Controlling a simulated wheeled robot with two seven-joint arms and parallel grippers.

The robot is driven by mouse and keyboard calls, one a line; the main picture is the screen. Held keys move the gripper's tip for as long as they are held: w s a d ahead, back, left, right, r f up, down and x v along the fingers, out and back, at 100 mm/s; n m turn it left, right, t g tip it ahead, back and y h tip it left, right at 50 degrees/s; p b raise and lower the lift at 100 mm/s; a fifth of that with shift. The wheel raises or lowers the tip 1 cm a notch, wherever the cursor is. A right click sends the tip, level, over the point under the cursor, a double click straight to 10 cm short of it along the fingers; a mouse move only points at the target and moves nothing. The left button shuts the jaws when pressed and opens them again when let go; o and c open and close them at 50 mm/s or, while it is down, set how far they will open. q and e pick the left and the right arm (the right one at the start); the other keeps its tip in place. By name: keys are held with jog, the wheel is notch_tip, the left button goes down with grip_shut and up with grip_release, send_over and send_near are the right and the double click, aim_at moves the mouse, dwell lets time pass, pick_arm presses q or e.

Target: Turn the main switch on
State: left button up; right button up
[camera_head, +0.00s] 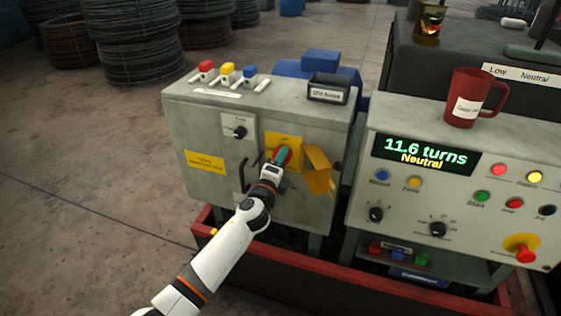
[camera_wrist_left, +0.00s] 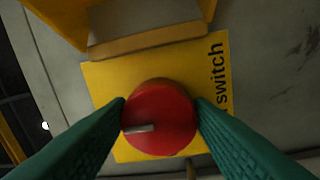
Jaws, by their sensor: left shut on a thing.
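The main switch is a round red knob (camera_wrist_left: 160,112) on a yellow plate (camera_wrist_left: 105,80) marked "switch", on the front of the grey cabinet (camera_head: 210,128). A pale mark on the knob points to the left in the wrist view. In the head view the knob (camera_head: 285,155) is partly hidden by my left gripper (camera_head: 279,158). The left gripper's two green fingers (camera_wrist_left: 160,106) are closed against opposite sides of the knob. A yellow flap (camera_head: 317,170) stands open just right of the knob. My right gripper is not in view.
A black handle (camera_head: 243,175) and a small black rotary knob (camera_head: 239,132) sit left of the switch. A control panel (camera_head: 362,195) reading "11.6 turns Neutral" stands at right, with a red mug (camera_head: 465,98) on top. A red tray edge (camera_head: 370,285) runs below.

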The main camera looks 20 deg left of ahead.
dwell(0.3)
pick_arm(q)
jog(key=o, duration=1)
jog(key=s, duration=1.2)
jog(key=shift+a+f+b, duration=0.2)
jog(key=shift+f+b, duration=0.15)
jog(key=shift+f, duration=0.05)
